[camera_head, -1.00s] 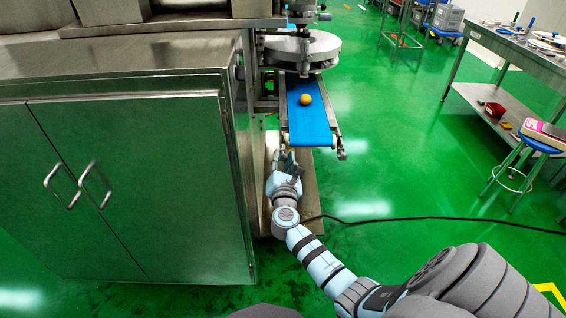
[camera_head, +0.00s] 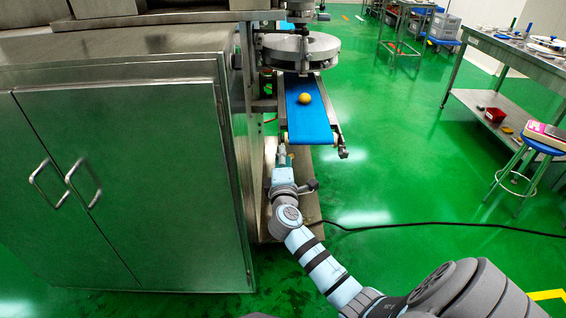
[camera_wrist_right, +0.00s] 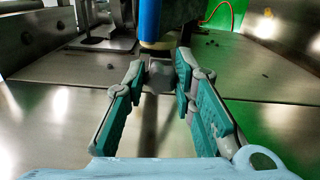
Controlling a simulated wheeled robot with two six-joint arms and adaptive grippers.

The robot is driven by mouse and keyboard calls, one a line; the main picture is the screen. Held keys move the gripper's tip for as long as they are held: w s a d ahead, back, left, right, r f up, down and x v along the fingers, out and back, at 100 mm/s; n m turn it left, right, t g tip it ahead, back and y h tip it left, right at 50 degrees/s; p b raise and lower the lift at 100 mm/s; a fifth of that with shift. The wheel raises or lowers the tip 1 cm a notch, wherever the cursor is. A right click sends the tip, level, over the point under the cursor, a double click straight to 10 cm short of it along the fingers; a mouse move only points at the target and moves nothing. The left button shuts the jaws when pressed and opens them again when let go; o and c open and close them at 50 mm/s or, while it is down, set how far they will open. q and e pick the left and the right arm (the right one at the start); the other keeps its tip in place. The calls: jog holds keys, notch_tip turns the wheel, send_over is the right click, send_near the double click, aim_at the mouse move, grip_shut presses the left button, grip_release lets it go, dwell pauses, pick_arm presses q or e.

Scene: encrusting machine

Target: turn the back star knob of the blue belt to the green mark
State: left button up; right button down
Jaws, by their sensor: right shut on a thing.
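The blue belt (camera_head: 307,122) is a short conveyor with a round yellowish ball (camera_head: 304,98) on it. My right gripper (camera_head: 283,149) is at the near left corner of the belt's end, low beside the frame. In the right wrist view the gripper (camera_wrist_right: 160,70) has its teal fingers closed around a small grey knob (camera_wrist_right: 160,78) under the belt's end roller. The fingers hide its sides, so I cannot make out its star shape or how far it is turned. I cannot make out a green mark. My left gripper is not in view.
A large steel cabinet (camera_head: 125,185) stands close on the left of my right arm. A black cable (camera_head: 430,221) runs over the green floor to the right. A blue stool (camera_head: 540,147) and a steel table (camera_head: 510,50) are farther right.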

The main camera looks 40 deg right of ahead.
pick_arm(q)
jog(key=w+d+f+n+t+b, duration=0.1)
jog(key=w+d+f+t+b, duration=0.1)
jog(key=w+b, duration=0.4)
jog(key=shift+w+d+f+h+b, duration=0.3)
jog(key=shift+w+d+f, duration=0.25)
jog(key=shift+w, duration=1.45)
pick_arm(e)
jog(key=shift+f+m, duration=0.15)
jog(key=shift+m, duration=3.1)
jog(key=shift+f+m, duration=0.15)
jog(key=shift+m, duration=3.1)
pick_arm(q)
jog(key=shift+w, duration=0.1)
pick_arm(e)
jog(key=c, duration=1.3)
grip_release()
jog(key=v, duration=1.2)
jog(key=shift+a, duration=0.1)
